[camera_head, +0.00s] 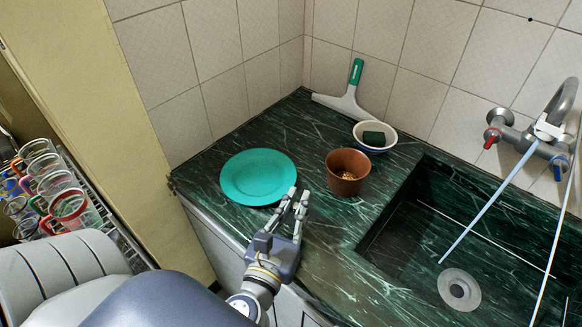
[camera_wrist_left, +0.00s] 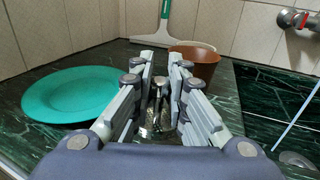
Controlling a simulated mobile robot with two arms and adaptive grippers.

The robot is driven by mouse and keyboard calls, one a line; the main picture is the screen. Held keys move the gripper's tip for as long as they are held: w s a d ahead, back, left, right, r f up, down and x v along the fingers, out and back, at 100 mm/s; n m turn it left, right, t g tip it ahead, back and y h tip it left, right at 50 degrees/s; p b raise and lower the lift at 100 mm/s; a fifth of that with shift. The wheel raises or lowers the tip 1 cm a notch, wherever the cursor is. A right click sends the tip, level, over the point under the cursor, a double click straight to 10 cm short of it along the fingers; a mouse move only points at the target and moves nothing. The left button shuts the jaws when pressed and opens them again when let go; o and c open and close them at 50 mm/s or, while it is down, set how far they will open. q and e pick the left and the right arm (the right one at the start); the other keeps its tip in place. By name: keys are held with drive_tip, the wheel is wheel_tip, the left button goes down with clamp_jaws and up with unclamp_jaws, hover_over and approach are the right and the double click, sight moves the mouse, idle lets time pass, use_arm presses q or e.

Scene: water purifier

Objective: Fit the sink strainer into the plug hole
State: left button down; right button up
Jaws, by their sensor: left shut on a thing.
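My left gripper (camera_head: 293,203) is over the front edge of the green marble counter, just right of the teal plate. In the left wrist view its fingers (camera_wrist_left: 160,75) are close together around a small shiny metal piece (camera_wrist_left: 158,97), which looks like the sink strainer, mostly hidden by the fingers. In the head view the strainer cannot be made out. The plug hole (camera_head: 458,291) is a round metal fitting with a dark centre in the sink floor at the lower right, well away from the gripper. My right gripper is not in view.
The tap (camera_head: 545,128) and a thin pale stream or rod reach over the sink (camera_head: 420,240). Mugs (camera_head: 60,190) stand at left.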

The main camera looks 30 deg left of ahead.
use_arm(q)
drive_tip(key=p+x, duration=0.1)
drive_tip(key=x, duration=0.3)
drive_tip(key=a+x, duration=0.1)
drive_tip(key=x, duration=0.4)
drive_tip(key=f+p+x, duration=0.1)
drive_tip(key=x, duration=0.4)
drive_tip(key=shift+w+a+f+p, duration=0.1)
drive_tip(key=shift+a+p, duration=0.15)
drive_tip(key=shift+p, duration=0.1)
drive_tip(key=shift+f+b, duration=0.95)
drive_tip(key=shift+f, duration=0.85)
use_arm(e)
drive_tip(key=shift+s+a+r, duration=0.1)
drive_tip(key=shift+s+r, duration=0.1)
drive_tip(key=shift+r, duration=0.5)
use_arm(q)
drive_tip(key=shift+f, duration=0.15)
drive_tip(key=c, duration=1.8)
unclamp_jaws()
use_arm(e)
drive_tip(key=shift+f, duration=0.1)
